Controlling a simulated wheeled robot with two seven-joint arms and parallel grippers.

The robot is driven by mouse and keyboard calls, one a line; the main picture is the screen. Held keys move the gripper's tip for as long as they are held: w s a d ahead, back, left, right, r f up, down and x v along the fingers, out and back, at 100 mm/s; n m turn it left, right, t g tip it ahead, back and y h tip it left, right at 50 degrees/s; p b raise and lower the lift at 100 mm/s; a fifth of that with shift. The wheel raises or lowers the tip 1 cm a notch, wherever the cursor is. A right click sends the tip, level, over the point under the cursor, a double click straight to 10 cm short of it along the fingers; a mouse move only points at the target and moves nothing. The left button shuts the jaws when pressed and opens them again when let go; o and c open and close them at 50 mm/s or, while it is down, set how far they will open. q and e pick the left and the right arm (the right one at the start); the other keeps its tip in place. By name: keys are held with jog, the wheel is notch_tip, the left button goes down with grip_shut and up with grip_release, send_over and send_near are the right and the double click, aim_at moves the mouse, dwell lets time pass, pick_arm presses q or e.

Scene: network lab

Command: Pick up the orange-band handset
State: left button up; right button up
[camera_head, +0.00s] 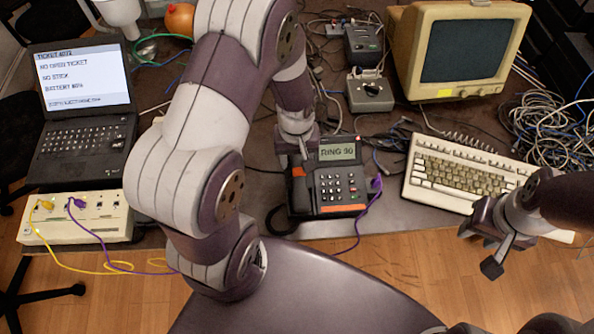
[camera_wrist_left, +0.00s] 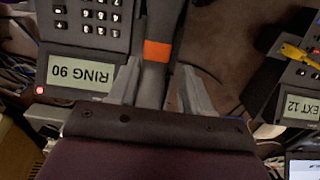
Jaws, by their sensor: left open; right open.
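The desk phone (camera_head: 338,187) reads "RING 90" and stands at the front of the desk in the head view. Its dark handset (camera_head: 299,195) lies along its left side, with an orange band (camera_head: 297,171) showing. In the left wrist view the handset (camera_wrist_left: 160,22) runs between the two fingers of my left gripper (camera_wrist_left: 160,88), the orange band just beyond the fingertips. My left gripper (camera_head: 304,150) is open, one finger on each side of the handset; whether they touch it I cannot tell. My right gripper (camera_head: 487,250) is open and empty, below the keyboard.
A second phone reading "EXT 12" (camera_wrist_left: 290,98) shows in the left wrist view; my arm hides it in the head view. A laptop (camera_head: 82,100) and cabled box (camera_head: 75,218) stand left. A keyboard (camera_head: 465,178), monitor (camera_head: 462,50) and cable pile (camera_head: 555,125) are right.

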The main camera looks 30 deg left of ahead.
aim_at(300, 170)
pick_arm(q)
jog(key=f, duration=0.1)
jog(key=d+f, duration=0.1)
jog(key=f, duration=0.2)
jog(key=shift+s+d+f, duration=0.1)
jog(key=shift+s+d, duration=0.1)
jog(key=shift+d, duration=0.05)
jog(key=shift+a+f, duration=0.1)
jog(key=shift+f, duration=0.15)
jog(key=shift+a, duration=0.3)
jog(key=shift+s+d, duration=0.1)
jog(key=c, duration=0.5)
jog(key=shift+d, duration=0.1)
jog(key=c, duration=0.3)
pick_arm(e)
jog(key=shift+w+d, duration=0.2)
jog(key=shift+d, duration=0.4)
